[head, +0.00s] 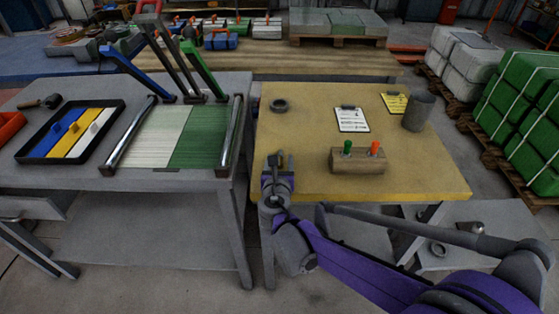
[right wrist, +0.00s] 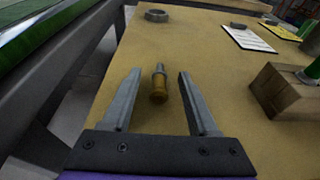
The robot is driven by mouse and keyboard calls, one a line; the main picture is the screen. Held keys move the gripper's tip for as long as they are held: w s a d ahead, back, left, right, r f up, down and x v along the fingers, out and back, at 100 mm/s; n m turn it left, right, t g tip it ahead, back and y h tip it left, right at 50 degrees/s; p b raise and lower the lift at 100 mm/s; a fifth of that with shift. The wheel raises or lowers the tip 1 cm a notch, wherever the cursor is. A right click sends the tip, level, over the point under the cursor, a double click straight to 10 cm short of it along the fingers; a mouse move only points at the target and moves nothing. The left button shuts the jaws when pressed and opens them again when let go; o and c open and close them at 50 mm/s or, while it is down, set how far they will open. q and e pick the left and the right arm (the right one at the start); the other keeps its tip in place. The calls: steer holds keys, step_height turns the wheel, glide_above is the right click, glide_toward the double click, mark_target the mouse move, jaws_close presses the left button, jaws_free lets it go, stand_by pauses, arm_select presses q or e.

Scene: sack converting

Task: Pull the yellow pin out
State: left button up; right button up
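The yellow pin (right wrist: 159,88) shows in the right wrist view, with a dull yellow grip nearer me and a grey metal shank pointing away. It appears to lie on the yellow tabletop, outside the wooden block (head: 358,161). My right gripper (head: 279,160) is open, and in its wrist view (right wrist: 155,88) the pin shows between the two fingers, not visibly touched by either. In the head view the gripper covers the pin. The block stands to the right, holding a green pin (head: 347,147) and an orange-red pin (head: 376,148). My left gripper is not in view.
The yellow-topped table (head: 300,130) also holds a dark ring (head: 280,105), a white sheet (head: 352,119), a yellow sheet (head: 395,102) and a grey cup (head: 419,111). A grey bench (head: 210,184) stands at the left, across a narrow gap.

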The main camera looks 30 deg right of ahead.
arm_select(q)
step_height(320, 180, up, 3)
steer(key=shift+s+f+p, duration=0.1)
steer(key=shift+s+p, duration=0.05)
steer(key=shift+p, duration=1)
arm_select(e)
steer(key=v, duration=1.1)
steer(key=shift+w, duration=0.1)
steer(key=s+f+m+g+y, duration=0.2)
steer(key=s+f+m+g, duration=0.4)
steer(key=s+m, duration=0.65)
steer(key=s+a+f+m+g+y, duration=0.2)
steer(key=s+a+f+m+y, duration=0.4)
steer(key=m, duration=1)
arm_select(q)
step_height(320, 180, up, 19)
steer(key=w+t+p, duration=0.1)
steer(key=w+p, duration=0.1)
steer(key=p, duration=1.4)
steer(key=shift+p, duration=0.4)
arm_select(e)
step_height(320, 180, up, 19)
steer(key=a, duration=0.1)
steer(key=shift+w+a+r+m+t, duration=0.2)
steer(key=shift+w+a+m+t, duration=0.15)
steer(key=shift+m+t, duration=0.1)
